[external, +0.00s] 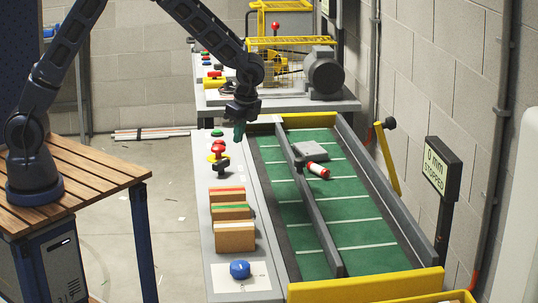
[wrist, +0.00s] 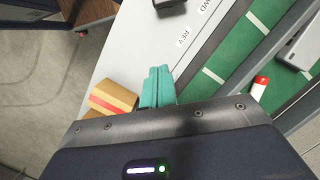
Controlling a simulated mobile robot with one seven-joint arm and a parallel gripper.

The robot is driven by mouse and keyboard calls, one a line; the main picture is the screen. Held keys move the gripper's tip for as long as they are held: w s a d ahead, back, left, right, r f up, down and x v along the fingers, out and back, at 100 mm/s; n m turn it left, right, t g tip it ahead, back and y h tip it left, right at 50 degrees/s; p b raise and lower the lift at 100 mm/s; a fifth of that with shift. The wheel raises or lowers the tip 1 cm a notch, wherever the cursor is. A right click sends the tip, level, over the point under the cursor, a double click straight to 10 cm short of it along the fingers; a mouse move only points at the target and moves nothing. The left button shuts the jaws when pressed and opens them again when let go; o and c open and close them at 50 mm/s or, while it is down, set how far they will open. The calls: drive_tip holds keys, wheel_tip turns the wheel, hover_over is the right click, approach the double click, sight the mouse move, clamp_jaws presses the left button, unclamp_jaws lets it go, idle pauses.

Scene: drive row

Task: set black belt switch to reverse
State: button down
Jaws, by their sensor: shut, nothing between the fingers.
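The black belt switch (external: 222,166) sits on the grey control panel beside the belt, just in front of the red mushroom button. A dark block (wrist: 170,4), likely this switch, is cut off by the top edge of the wrist view, near printed labels FWD (wrist: 206,6) and REV (wrist: 183,38). Which way the switch is set cannot be told. My gripper (external: 239,133) is over the panel, apart from the switch. Its teal fingers (wrist: 157,78) are closed together, with nothing between them.
Striped boxes (external: 231,211) and a blue knob (external: 239,269) stand nearer on the panel. A red button (external: 217,147) and green button (external: 217,133) are beyond the switch. The green belt (external: 340,208) carries a grey item and a red-white can (external: 318,171). The sign (external: 440,168) reads STOPPED.

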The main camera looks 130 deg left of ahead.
sight(221, 167)
drive_tip(key=shift+s+a+f, duration=0.4)
drive_tip(key=shift+a+f, duration=0.35)
drive_tip(key=shift+f, duration=0.1)
drive_tip(key=x, duration=0.9)
drive_tip(key=shift+s+d+f, duration=0.15)
drive_tip(key=shift+s+f, duration=0.05)
drive_tip(key=shift+f, duration=0.1)
drive_tip(key=s, duration=0.3)
drive_tip(key=shift+f, duration=0.15)
drive_tip(key=shift+s, duration=0.55)
